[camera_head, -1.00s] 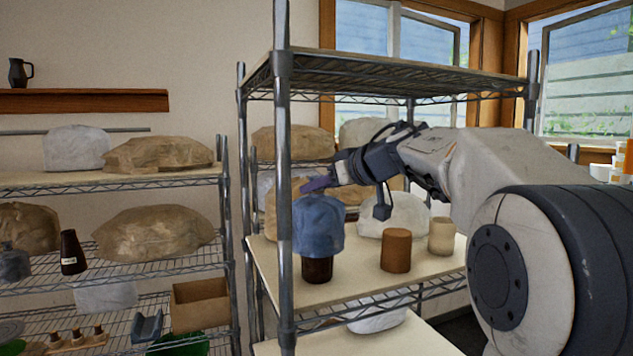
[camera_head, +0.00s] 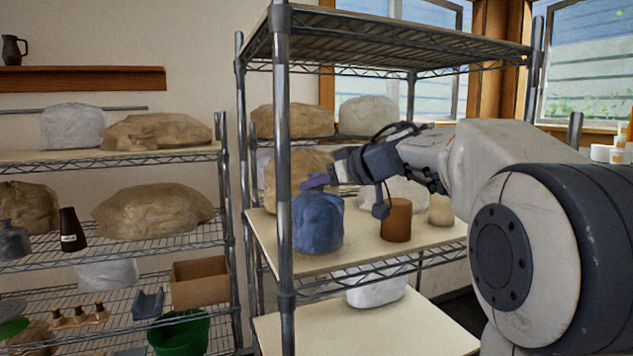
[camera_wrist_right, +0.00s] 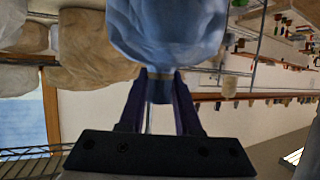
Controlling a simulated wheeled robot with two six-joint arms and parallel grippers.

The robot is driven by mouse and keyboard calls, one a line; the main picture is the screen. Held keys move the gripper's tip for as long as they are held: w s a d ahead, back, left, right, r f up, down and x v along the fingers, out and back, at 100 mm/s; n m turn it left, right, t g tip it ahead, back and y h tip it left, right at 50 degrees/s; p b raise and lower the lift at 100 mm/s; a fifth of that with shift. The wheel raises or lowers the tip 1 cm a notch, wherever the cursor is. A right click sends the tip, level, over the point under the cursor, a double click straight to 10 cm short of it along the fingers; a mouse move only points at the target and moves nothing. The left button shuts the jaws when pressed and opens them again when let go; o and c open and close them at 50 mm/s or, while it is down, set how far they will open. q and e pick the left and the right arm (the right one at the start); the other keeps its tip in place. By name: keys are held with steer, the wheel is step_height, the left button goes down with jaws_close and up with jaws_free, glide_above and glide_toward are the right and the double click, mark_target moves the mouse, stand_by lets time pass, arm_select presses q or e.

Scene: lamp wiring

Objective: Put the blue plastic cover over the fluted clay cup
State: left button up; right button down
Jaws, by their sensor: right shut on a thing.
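The blue plastic cover (camera_head: 318,226) sits at the left front of the middle shelf board, its lower edge at or very near the board. It also fills the top of the right wrist view (camera_wrist_right: 168,28). A dark reddish-brown cup showed below the cover earlier; it is now hidden, and I cannot see its fluting. My right gripper (camera_head: 318,184) is at the top of the cover, and its purple fingers (camera_wrist_right: 160,84) are shut on the cover's gathered top. My left gripper is not in view.
An orange-brown cup (camera_head: 396,221) and a cream cup (camera_head: 441,210) stand right of the cover. A steel post (camera_head: 284,150) rises close at its left. Wrapped bundles (camera_head: 292,120) stand behind. The upper wire shelf (camera_head: 390,45) hangs above my arm. Bare board (camera_head: 350,258) shows in front.

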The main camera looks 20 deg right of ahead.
steer(key=shift+f, duration=0.35)
stand_by(0.4)
steer(key=c, duration=0.5)
jaws_free()
